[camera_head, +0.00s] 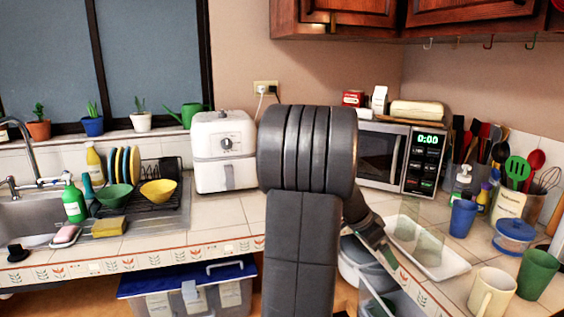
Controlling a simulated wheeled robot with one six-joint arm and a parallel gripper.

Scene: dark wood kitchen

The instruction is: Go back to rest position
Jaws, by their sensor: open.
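My arm rises in the middle of the head view, with a large dark grey joint covering part of the counter and the microwave's left side. My gripper (386,258) points down and to the right, just right of the arm, near the counter's front edge. It is open, and I see nothing held in it. It is small and dark here, partly hidden behind my arm. The white tray (455,267) lies on the counter just right of my gripper; I cannot tell whether they touch.
A white air fryer (224,150) and a microwave (381,157) stand behind my arm. Left are a sink (28,215) and dish rack (170,215). Mugs (492,294) and a blue cup (463,218) stand at right. A blue-lidded bin (187,280) is below the counter.

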